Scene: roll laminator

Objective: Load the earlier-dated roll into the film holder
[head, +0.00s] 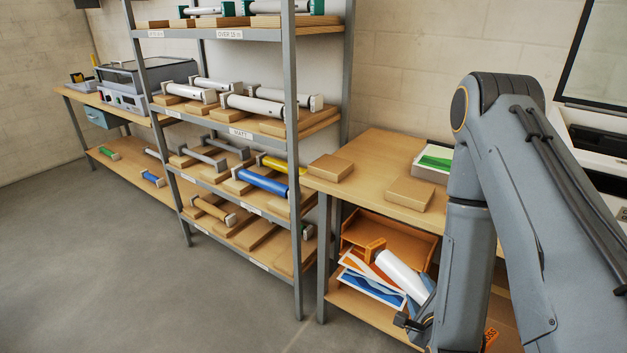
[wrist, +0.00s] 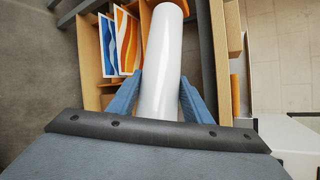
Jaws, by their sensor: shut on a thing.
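My gripper (head: 424,300) is low in front of the right bench's lower shelf. Its two blue fingers (wrist: 160,98) are shut on the sides of a white roll (wrist: 165,50). The roll also shows in the head view (head: 397,270), tilted, with an orange end piece (head: 375,248) at its far upper end. No date can be read on it. Several white film rolls (head: 250,106) with grey ends lie on wooden blocks on the rack. I cannot make out which part is the film holder.
A grey metal rack (head: 296,150) carries several white, green, blue and yellow rolls. An orange tray (head: 425,245) and printed sheets (head: 365,285) lie behind the held roll. A machine (head: 150,72) stands at far left. Floor at left is clear.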

